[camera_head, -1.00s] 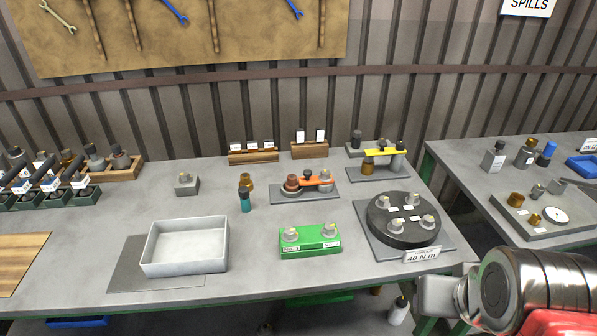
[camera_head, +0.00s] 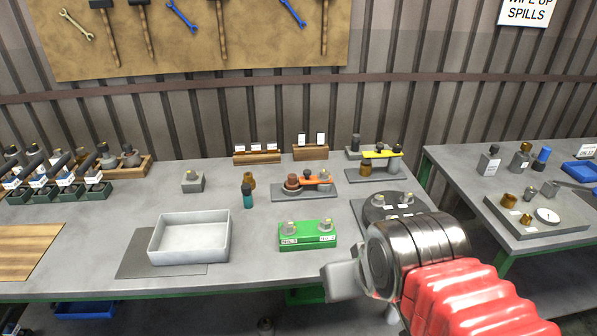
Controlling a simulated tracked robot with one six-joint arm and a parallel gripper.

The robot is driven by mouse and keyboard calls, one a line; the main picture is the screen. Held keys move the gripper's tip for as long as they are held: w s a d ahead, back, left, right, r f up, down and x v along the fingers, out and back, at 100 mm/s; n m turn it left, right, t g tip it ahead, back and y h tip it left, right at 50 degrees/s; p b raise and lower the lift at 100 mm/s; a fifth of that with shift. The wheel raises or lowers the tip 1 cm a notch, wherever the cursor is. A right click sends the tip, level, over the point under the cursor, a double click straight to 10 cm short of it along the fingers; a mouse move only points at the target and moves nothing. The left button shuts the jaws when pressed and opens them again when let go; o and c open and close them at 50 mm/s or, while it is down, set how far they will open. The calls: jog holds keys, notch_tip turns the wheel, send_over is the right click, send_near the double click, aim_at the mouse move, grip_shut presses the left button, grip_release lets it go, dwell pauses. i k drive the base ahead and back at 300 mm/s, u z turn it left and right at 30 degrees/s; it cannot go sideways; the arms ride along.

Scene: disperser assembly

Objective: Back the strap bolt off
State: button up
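An orange strap (camera_head: 317,181) lies across a grey plate (camera_head: 300,196) at the middle back of the bench. A dark bolt head (camera_head: 309,174) stands on the strap, between a brown round part (camera_head: 292,181) and a grey one (camera_head: 324,176). A yellow strap (camera_head: 380,154) sits on a second fixture behind and to the right, with a dark knob on top. I cannot tell which strap is meant. My gripper (camera_head: 342,281) is in front of the bench's right part, apart from both straps. Its fingertips are seen too edge-on to tell open from shut.
A green block (camera_head: 306,243) with two fittings stands just left of my gripper. My arm partly hides the dark round disc (camera_head: 378,213). A pale open tray (camera_head: 190,256) and a small teal bottle (camera_head: 247,200) stand left.

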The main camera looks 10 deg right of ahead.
aim_at(323, 174)
jog(key=u, duration=0.25)
jog(key=i, duration=1)
jog(key=u, duration=0.1)
